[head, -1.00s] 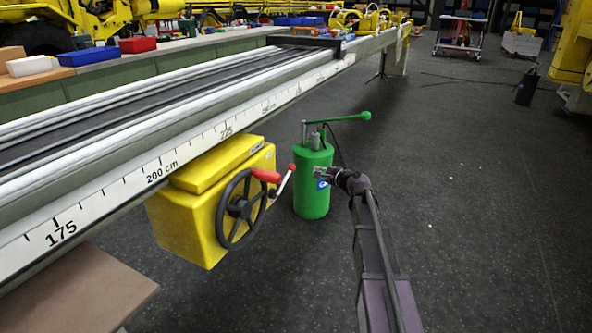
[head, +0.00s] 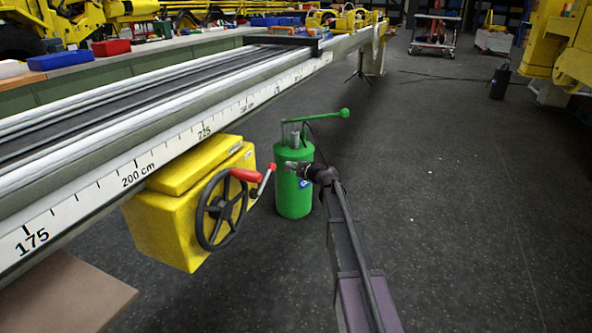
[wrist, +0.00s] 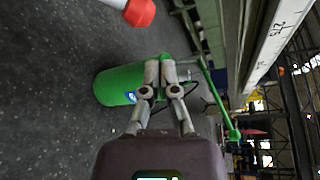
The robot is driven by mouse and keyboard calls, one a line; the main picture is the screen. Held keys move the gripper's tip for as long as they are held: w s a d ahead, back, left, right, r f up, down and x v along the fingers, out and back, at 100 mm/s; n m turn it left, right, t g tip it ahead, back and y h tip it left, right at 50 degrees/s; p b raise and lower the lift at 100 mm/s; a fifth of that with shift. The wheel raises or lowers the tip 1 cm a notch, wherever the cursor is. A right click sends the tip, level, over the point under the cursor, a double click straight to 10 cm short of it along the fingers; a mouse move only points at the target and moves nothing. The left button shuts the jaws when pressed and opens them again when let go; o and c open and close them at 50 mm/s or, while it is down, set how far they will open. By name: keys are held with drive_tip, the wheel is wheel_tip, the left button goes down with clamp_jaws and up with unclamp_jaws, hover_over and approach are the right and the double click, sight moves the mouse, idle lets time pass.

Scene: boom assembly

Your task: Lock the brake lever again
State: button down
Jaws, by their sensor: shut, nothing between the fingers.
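The brake lever (head: 263,181) is a thin pale rod with a red tip, slanting up to the right beside the black handwheel (head: 222,210). The wheel sits on the front of a yellow box (head: 160,232) and has its own red handle (head: 246,175). My gripper (head: 292,167) is a short way right of the lever's tip, apart from it. In the wrist view my gripper (wrist: 167,59) has its fingers together and empty. A red knob (wrist: 139,12) on a pale rod shows at the top edge there, clear of the fingers; most of the rod is out of frame.
A green pump (head: 294,190) with a long handle stands on the floor behind my gripper. The long rail with a centimetre scale (head: 105,198) runs above the yellow box. A brown board (head: 65,295) is at lower left. Open dark floor lies to the right.

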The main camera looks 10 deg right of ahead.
drive_tip(key=x, duration=0.5)
drive_tip(key=s+a, duration=0.1)
drive_tip(key=s+a+r, duration=0.1)
drive_tip(key=s+a+p, duration=0.1)
drive_tip(key=shift+s+r, duration=0.1)
drive_tip(key=shift+r, duration=0.25)
drive_tip(key=shift+s+a+f, duration=0.1)
drive_tip(key=shift+s+a, duration=0.05)
drive_tip(key=shift+s, duration=0.05)
drive_tip(key=shift+w+r, duration=0.2)
drive_tip(key=shift+r, duration=0.05)
drive_tip(key=shift+s+a+r+n+t+p, duration=0.3)
drive_tip(key=shift+s+a+r+p, duration=0.45)
drive_tip(key=shift+s, duration=0.4)
drive_tip(key=shift+s+a+r+n+t+p, duration=0.15)
drive_tip(key=shift+s+a+r+n+p, duration=0.35)
drive_tip(key=shift+s+a+r, duration=0.5)
drive_tip(key=shift+s+a+r+n+t+p, duration=0.3)
drive_tip(key=shift+s+a+r+p, duration=0.35)
drive_tip(key=shift+s+r, duration=0.55)
drive_tip(key=shift+s+f, duration=0.15)
drive_tip(key=shift+f, duration=0.05)
